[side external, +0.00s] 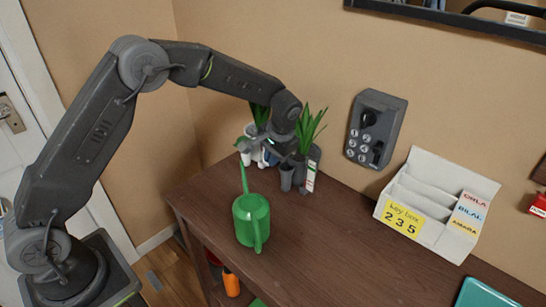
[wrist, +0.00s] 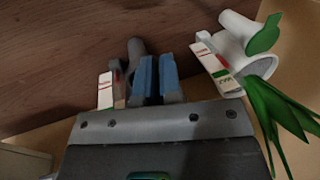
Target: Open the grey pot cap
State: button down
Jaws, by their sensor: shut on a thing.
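My gripper (side external: 284,154) reaches down among the plant pots at the back of the wooden table. A small grey pot (side external: 287,178) stands just below it. In the wrist view, the two blue finger pads (wrist: 157,80) are close together, with a grey cylindrical piece (wrist: 137,48) at their tips. The gripper is shut on this grey piece, which looks like the pot's cap. The fingers hide much of it, and I cannot tell whether it is apart from the pot.
A green watering can (side external: 251,218) stands in front of the pots. A white pot (wrist: 238,30) with a label and green leaves is close beside the fingers. A white key box (side external: 425,205) stands at the right. The table between is clear.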

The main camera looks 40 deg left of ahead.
jog(key=h, duration=0.1)
jog(key=a+h, duration=0.1)
jog(key=h, duration=0.1)
jog(key=a+h, duration=0.1)
jog(key=h, duration=0.1)
dwell(0.4)
jog(key=c, duration=1.3)
grip_release()
notch_tip(320, 180, up, 14)
jog(key=a, duration=0.2)
jog(key=shift+a+f, duration=0.2)
jog(key=shift+a, duration=0.1)
